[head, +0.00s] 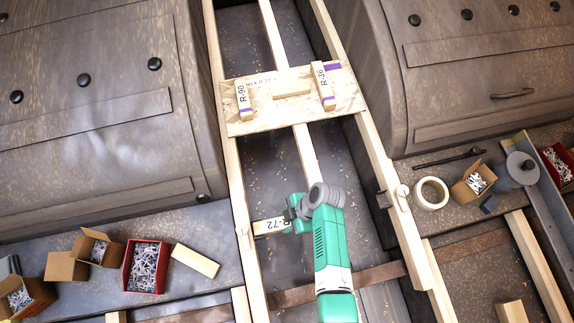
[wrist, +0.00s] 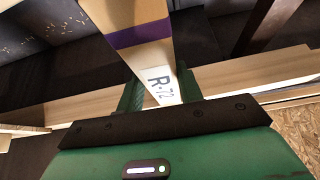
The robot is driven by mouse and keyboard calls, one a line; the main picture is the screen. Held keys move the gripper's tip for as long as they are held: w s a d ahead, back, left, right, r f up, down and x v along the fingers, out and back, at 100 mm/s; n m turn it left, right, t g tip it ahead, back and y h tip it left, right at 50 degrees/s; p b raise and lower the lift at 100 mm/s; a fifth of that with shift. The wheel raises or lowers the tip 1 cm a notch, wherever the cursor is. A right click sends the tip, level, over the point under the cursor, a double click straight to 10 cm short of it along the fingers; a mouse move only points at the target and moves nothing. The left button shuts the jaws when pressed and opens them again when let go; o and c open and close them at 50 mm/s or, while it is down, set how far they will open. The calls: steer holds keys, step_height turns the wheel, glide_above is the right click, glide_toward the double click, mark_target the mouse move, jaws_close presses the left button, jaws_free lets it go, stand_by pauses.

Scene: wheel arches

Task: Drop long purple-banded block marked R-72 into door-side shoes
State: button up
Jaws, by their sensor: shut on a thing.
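The block marked R-72 (head: 268,226) is pale wood with a label. In the wrist view the block (wrist: 138,15) shows a purple band and runs away from the jaws. My gripper (head: 290,212) is shut on it between the two green fingers (wrist: 160,84). In the head view the block spans from my gripper to beside the left rail; I cannot tell whether it touches. I cannot tell which are the door-side shoes.
A chipboard panel (head: 295,118) lies across the rails, bearing blocks marked R-90 (head: 243,98) and R-36 (head: 324,86). Wheel arches (head: 90,130) flank the rails. Boxes of fasteners (head: 146,266) stand lower left; a tape roll (head: 431,193) lies at right.

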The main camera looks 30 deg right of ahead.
steer(key=shift+f, duration=0.15)
steer(key=o, duration=1.1)
steer(key=p+v, duration=0.3)
steer(key=v, duration=0.5)
steer(key=shift+p, duration=0.35)
